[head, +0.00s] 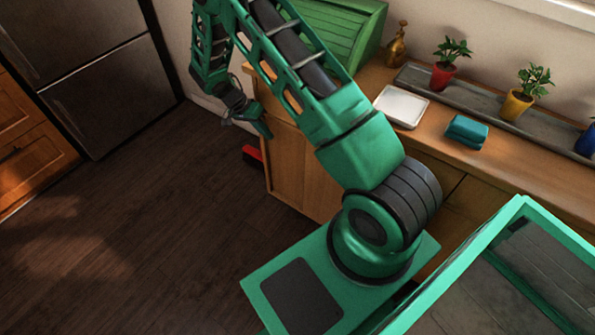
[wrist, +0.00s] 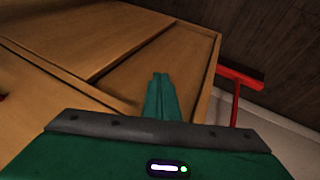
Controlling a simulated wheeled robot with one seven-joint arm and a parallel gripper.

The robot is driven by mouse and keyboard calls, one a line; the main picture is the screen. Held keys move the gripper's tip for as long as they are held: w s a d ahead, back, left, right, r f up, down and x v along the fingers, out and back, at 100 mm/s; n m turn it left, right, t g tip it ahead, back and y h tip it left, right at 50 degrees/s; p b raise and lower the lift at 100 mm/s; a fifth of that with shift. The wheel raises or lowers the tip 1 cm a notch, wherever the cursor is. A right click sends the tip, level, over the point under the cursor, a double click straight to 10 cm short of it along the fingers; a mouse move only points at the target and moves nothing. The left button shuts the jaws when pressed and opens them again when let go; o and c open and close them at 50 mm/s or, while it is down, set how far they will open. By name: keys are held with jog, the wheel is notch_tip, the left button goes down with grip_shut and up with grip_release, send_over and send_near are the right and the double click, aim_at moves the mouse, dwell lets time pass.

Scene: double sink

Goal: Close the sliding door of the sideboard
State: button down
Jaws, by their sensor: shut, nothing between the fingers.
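The wooden sideboard (head: 305,170) runs along the wall behind my arm, and its front is largely hidden in the head view. In the wrist view, the sideboard (wrist: 212,75) shows wooden panels and a frame edge. One panel (wrist: 85,30) seems to overlap a recessed panel (wrist: 180,55); I cannot tell how far the sliding door stands open. My gripper (head: 264,130) is near the sideboard's left end in the head view. In the wrist view, my gripper's fingers (wrist: 160,78) are together and empty, in front of the recessed panel. Contact with the wood cannot be told.
A red object (head: 252,155) stands beside the sideboard's left end; the wrist view shows its red post and dark-topped head (wrist: 241,77). On top are a green bread box (head: 335,30), white dish (head: 401,106), teal cloths (head: 467,131) and potted plants (head: 518,100). Floor at left is clear.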

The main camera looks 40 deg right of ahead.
jog(key=shift+s+d+f+m+g+h, duration=0.35)
jog(key=shift+s+d+f, duration=1.05)
jog(key=shift+f, duration=1.8)
jog(key=shift+s+d+f+m+g+h, duration=0.1)
jog(key=shift+s+d+f+m, duration=0.35)
jog(key=shift+s+d+f, duration=1.85)
jog(key=shift+s+d+f+m+g+h, duration=0.15)
jog(key=shift+s+d+f+m+h, duration=0.4)
jog(key=shift+f, duration=3.5)
jog(key=shift+s+a+y, duration=0.2)
jog(key=shift+a+y, duration=0.05)
jog(key=shift+y, duration=0.05)
